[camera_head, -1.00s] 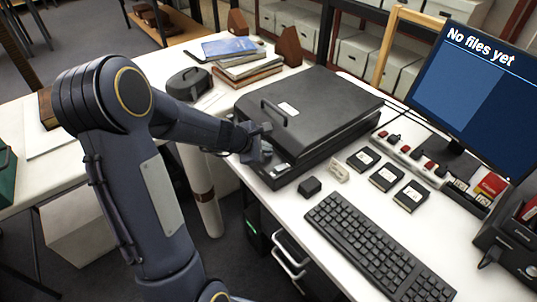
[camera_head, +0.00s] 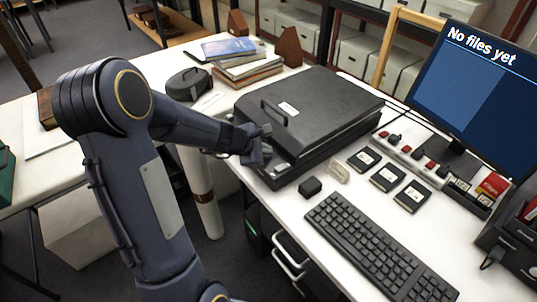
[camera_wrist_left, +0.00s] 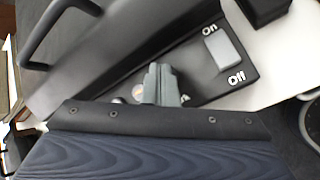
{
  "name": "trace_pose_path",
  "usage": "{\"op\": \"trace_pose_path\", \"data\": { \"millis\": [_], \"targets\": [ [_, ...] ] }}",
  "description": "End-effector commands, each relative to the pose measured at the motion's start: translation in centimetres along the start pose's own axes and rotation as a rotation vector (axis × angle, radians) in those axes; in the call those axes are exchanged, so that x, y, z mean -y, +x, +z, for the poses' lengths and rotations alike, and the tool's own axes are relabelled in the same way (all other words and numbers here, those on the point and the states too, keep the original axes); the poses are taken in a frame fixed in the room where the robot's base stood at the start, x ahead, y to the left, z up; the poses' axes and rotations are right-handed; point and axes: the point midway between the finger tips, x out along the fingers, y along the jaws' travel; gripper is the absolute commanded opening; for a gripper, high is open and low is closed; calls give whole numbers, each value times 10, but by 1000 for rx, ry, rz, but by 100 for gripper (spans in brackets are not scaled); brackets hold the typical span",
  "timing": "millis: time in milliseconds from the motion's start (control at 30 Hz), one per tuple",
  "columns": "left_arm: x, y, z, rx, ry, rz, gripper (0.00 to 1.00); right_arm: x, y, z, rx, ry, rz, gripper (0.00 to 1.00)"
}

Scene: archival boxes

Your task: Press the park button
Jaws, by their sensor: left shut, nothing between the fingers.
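A black flatbed scanner (camera_head: 310,108) with a closed, handled lid stands on the white desk. In the left wrist view its front panel (camera_wrist_left: 208,75) carries a grey rocker switch (camera_wrist_left: 224,48) marked On and Off. A small round button (camera_wrist_left: 138,92) shows partly beside my fingers, and the label near it is mostly covered. My left gripper (camera_head: 264,148) is shut and empty, at the scanner's front left corner. In the wrist view its fingertips (camera_wrist_left: 161,80) are over the panel, close beside the button; I cannot tell whether they touch it. My right gripper is out of view.
A keyboard (camera_head: 380,248), a small black box (camera_head: 310,187) and several black square cards (camera_head: 387,177) lie right of the scanner. A power strip (camera_head: 412,158) and a monitor (camera_head: 480,95) reading "No files yet" stand behind them. Books (camera_head: 240,60) lie at the back left.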

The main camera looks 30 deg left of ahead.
Motion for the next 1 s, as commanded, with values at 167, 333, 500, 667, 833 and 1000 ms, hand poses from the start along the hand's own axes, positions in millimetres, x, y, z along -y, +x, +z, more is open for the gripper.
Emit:
{"op": "trace_pose_path", "data": {
  "millis": [167,333,500,667,833,1000],
  "targets": [
    [1,1,-1,-1,0,-1,0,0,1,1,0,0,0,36],
    [1,1,-1,-2,-1,-2,0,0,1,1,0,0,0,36],
    [-1,-2,1,-2,-1,-2,0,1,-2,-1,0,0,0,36],
    [-6,-9,6,-2,0,-2,0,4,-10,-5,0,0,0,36],
    [-8,-12,8,-1,-1,-1,0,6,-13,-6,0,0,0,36],
    [-8,-11,8,-1,-1,-1,0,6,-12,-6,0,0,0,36]
  ]
}}
